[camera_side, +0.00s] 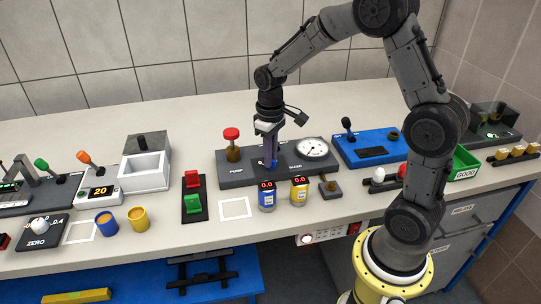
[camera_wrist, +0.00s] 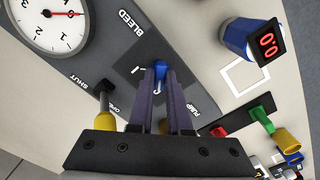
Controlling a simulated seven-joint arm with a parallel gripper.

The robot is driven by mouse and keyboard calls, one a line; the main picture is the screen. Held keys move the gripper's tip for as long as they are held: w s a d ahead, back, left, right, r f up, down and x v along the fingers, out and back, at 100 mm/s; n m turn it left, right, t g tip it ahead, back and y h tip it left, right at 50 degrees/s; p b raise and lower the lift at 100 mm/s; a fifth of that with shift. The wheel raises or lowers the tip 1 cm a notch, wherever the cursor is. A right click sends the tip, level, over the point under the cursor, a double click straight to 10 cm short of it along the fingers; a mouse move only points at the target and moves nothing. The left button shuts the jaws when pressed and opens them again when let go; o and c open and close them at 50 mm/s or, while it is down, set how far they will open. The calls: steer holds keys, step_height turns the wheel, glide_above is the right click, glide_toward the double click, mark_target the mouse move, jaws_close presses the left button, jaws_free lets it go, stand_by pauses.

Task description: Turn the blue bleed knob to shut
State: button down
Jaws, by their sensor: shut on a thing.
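The dark grey jack panel (camera_side: 235,179) lies on the bench, with a round gauge (camera_side: 312,147) at its right and a red-capped pump post (camera_side: 232,146) at its left. My gripper (camera_side: 270,163) points down at the panel between them. In the wrist view its two dark fingers (camera_wrist: 160,78) are shut on the blue bleed knob (camera_wrist: 160,70). A bit of blue also shows at the fingertips in the side view. The fingers hide much of the knob, so I cannot tell its angle. SHUT, OPEN, BLEED and PUMP labels show in the wrist view.
A blue can (camera_side: 267,196) and a yellow can (camera_side: 299,191) with red displays stand in front of the panel. A red and green switch block (camera_side: 193,198) lies to the left. A blue unit with a joystick (camera_side: 370,148) lies to the right.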

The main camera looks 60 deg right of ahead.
stand_by(0.4)
steer(key=c, duration=0.9)
jaws_free()
steer(key=shift+o, duration=0.2)
step_height(320, 180, up, 14)
steer(key=shift+f, duration=0.1)
